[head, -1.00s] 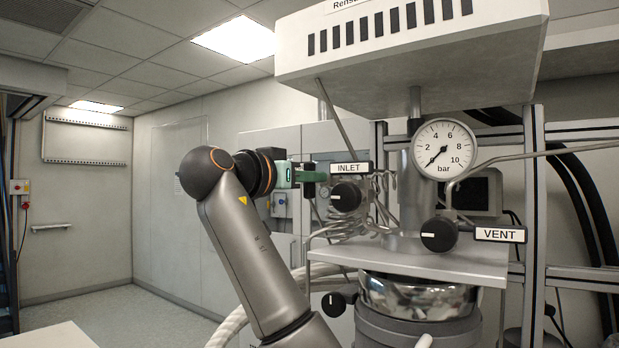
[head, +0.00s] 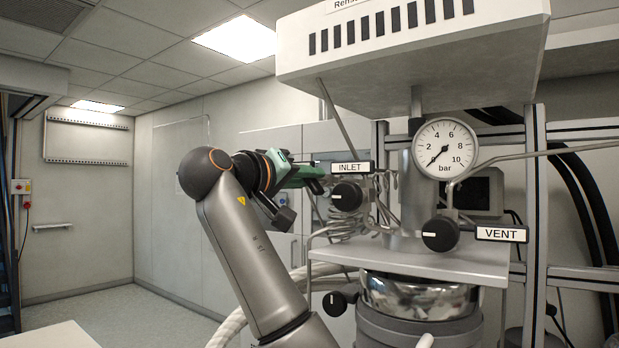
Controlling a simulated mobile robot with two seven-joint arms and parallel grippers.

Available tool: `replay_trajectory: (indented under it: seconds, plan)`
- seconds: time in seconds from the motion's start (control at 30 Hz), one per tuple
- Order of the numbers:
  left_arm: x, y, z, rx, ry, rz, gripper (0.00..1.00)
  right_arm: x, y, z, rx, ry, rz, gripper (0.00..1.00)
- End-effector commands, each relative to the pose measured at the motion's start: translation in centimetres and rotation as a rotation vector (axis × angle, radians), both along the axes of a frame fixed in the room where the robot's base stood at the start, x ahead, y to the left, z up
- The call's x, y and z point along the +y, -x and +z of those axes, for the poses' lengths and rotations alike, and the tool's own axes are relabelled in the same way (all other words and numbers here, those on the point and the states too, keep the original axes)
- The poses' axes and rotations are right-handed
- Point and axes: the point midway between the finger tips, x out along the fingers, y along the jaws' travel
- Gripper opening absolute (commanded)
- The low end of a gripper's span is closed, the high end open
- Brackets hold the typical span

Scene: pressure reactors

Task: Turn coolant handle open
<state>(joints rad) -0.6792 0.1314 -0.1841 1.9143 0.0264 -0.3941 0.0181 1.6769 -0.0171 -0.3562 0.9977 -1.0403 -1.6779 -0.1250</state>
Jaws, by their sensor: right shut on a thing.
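My right gripper (head: 308,172), green and black, reaches to the right at the left of the INLET label (head: 352,168). It is rolled, with its body slanting and a dark block hanging below it. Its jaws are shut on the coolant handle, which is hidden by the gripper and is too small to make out. No coolant label is readable. My left gripper is not in view.
The INLET knob (head: 347,196) is close to the right of the gripper. The VENT knob (head: 440,234), pressure gauge (head: 445,149) and metal shelf (head: 430,258) stand further right. Thin bent pipes crowd this area. An unlabelled black knob (head: 334,304) sits lower. The left side is open.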

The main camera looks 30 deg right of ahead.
Motion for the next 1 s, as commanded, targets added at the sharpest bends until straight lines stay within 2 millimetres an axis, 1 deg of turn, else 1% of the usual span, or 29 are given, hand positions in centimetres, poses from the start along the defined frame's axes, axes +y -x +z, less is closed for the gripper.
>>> replay_trajectory:
  seconds: [0.6,0.8,1.0]
  plan:
    - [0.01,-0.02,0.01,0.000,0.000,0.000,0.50,0.08,-0.20,-0.28,0.533,0.222,0.000,0.00]
    - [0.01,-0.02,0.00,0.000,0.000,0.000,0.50,0.08,-0.22,-0.38,0.668,0.278,0.000,0.00]
    - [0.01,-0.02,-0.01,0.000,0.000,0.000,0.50,0.08,-0.22,-0.44,0.763,0.317,0.000,0.00]
